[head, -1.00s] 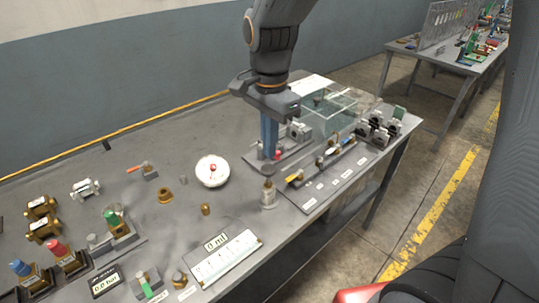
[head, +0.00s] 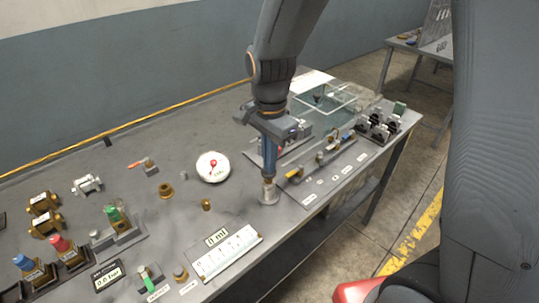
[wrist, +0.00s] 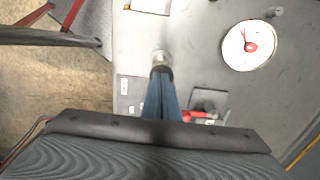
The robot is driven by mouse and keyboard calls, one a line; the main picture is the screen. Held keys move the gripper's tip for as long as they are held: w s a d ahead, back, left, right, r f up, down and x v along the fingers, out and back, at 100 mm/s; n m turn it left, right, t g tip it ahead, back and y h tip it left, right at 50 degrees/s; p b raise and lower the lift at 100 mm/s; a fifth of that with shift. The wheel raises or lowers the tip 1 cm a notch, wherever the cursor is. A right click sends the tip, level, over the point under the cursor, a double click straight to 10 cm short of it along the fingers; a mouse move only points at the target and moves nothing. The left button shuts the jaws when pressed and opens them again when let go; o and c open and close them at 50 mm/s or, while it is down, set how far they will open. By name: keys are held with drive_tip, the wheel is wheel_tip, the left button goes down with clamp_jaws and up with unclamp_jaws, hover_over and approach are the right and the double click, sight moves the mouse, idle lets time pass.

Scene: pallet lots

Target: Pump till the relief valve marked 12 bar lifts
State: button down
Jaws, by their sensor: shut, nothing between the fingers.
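My gripper (head: 269,176) is shut and empty, with its blue fingers pointing down at the top of a small silver cylinder with a dark neck (head: 268,195). In the wrist view, the fingertips (wrist: 162,74) hide part of the cylinder (wrist: 160,56); I cannot tell whether they touch it. The white round gauge (head: 204,172) with a red needle lies left of it. A readout (head: 107,276) appears to show 0.0 bar. Brass valve bodies with blue (head: 23,262), red (head: 60,243) and green (head: 113,213) caps stand at the left; a 12 bar mark is not legible.
A white scaled tray (head: 226,252) with a 0 ml label lies at the front. A row of switches (head: 325,157) and a clear box (head: 325,100) stand right of my gripper. Small brass parts (head: 206,205) dot the bench, with bare surface between them.

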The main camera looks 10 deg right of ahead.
drive_tip(key=shift+f, duration=0.7)
drive_tip(key=shift+s, duration=0.1)
drive_tip(key=shift+r, duration=0.1)
wheel_tip(320, 180, up, 4)
drive_tip(key=p, duration=0.4)
drive_tip(key=shift+r, duration=0.25)
wheel_tip(320, 180, up, 10)
drive_tip(key=b, duration=0.2)
drive_tip(key=shift+f, duration=0.15)
